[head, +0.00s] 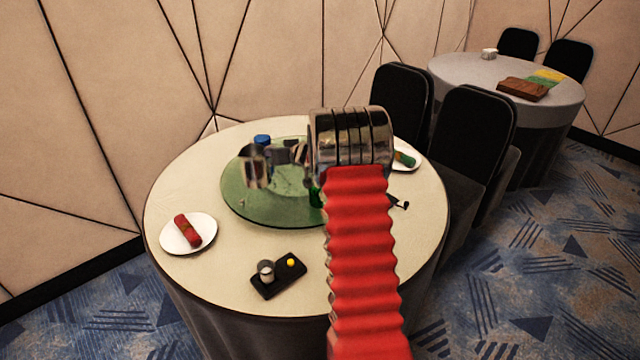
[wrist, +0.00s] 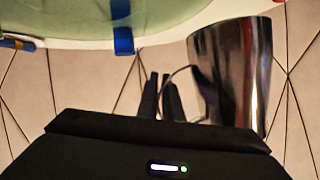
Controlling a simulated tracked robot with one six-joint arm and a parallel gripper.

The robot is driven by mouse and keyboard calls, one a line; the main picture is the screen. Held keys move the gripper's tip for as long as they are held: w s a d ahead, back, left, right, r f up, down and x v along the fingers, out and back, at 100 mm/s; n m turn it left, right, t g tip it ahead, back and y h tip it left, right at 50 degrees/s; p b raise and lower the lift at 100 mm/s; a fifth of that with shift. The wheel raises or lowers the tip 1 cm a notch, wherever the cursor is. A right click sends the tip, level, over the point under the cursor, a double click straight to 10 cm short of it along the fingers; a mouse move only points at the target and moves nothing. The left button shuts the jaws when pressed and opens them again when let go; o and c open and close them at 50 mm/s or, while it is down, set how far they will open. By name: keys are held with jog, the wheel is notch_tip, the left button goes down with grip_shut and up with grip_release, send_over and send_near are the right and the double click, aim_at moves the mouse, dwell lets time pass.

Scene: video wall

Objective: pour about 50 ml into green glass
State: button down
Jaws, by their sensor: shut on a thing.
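My gripper (head: 288,153) is shut on a shiny metal jug (head: 254,168) and holds it over the left part of the green turntable (head: 240,206). In the wrist view the jug (wrist: 235,75) is right of the dark fingers (wrist: 162,97), with its handle at them. I cannot tell its exact tilt or what is inside. A small bright green thing (head: 316,194), possibly the green glass, shows beside my red arm sleeve; most of it is hidden. No stream of liquid shows.
The round cream table (head: 215,270) carries a plate (head: 205,236) with a red roll, a black tray (head: 277,282) with a small metal cup, and another plate (head: 412,150) at right. A blue-topped thing (head: 262,140) stands behind the jug. Black chairs (head: 470,140) stand right.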

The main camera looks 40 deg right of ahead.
jog(key=s+d+f+m+h, duration=0.1)
jog(key=s+d, duration=0.2)
jog(key=d, duration=0.6)
jog(key=s+d+f, duration=0.1)
jog(key=s+d, duration=0.2)
jog(key=d, duration=0.6)
jog(key=s+d+f+m+h, duration=0.1)
jog(key=s+d, duration=0.3)
jog(key=d, duration=0.5)
jog(key=shift+s+d+f, duration=0.5)
jog(key=shift+d+f, duration=0.35)
jog(key=shift+f, duration=0.35)
jog(key=shift+s+d+f, duration=0.55)
jog(key=shift+d+f, duration=0.35)
jog(key=shift+f, duration=0.3)
jog(key=shift+s+d+f, duration=0.5)
jog(key=shift+d+f, duration=0.35)
jog(key=shift+f, duration=0.35)
jog(key=shift+h, duration=0.3)
jog(key=shift+w+a+r+n+h+p, duration=0.1)
jog(key=shift+a+r+n+h+p, duration=0.25)
jog(key=shift+a+r+h, duration=0.15)
jog(key=w+a+r+n+h+p, duration=0.1)
jog(key=a+r+n+h+p, duration=0.2)
jog(key=a+r+n, duration=0.4)
jog(key=shift+w+r+h, duration=0.15)
jog(key=shift+r+h, duration=0.65)
jog(key=shift+r, duration=1.45)
